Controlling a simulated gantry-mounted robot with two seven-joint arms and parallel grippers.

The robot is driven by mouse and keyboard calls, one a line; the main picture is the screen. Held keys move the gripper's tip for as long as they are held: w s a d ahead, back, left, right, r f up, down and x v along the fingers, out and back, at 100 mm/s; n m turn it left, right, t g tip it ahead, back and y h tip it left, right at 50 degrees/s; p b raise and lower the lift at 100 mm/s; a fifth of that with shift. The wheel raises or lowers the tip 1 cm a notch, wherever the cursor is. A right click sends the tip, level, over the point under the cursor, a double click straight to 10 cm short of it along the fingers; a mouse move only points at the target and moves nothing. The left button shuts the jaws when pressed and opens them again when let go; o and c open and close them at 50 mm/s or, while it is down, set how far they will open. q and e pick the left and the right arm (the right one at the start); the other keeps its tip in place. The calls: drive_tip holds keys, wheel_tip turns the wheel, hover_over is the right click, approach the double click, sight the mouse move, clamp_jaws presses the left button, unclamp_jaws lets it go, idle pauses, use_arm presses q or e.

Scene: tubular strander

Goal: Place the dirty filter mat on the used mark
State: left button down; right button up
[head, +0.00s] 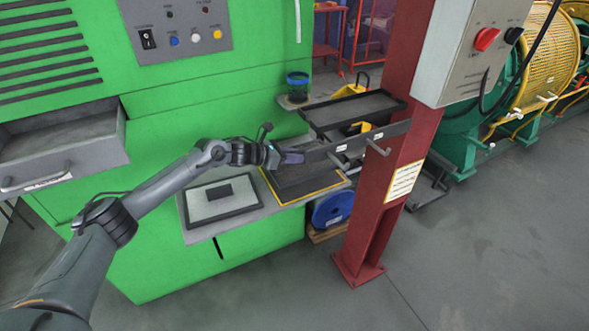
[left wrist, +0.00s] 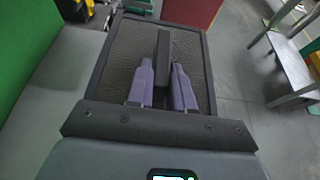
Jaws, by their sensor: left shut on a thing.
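The dirty filter mat is a dark, grainy panel in a black frame, with a dark raised bar as its handle. It shows in the left wrist view (left wrist: 195,60) and in the head view (head: 290,183). My left gripper (head: 291,156) is shut on the bar; in the left wrist view its two purple fingers (left wrist: 162,75) stand on either side of it. The used mark (head: 307,198) is a yellow outline on the grey shelf. The mat is over the outline, with yellow showing along its left and front edges. I cannot tell whether the mat touches the shelf. My right gripper is not in view.
A pale framed mat (head: 207,208) with a dark handle lies left on the shelf. A black tray (head: 350,112) stands behind, near the red column (head: 383,190). A blue-lidded jar (head: 297,90) is on a small ledge. The open drawer (head: 70,155) projects at left.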

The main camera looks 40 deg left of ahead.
sight(294, 166)
use_arm(q)
wheel_tip(294, 166, down, 4)
drive_tip(key=shift+w+r+b, duration=0.1)
drive_tip(key=shift+w+b, duration=0.05)
drive_tip(key=shift+b, duration=0.4)
drive_tip(key=shift+f, duration=0.5)
drive_tip(key=shift+f, duration=0.1)
drive_tip(key=c, duration=1)
unclamp_jaws()
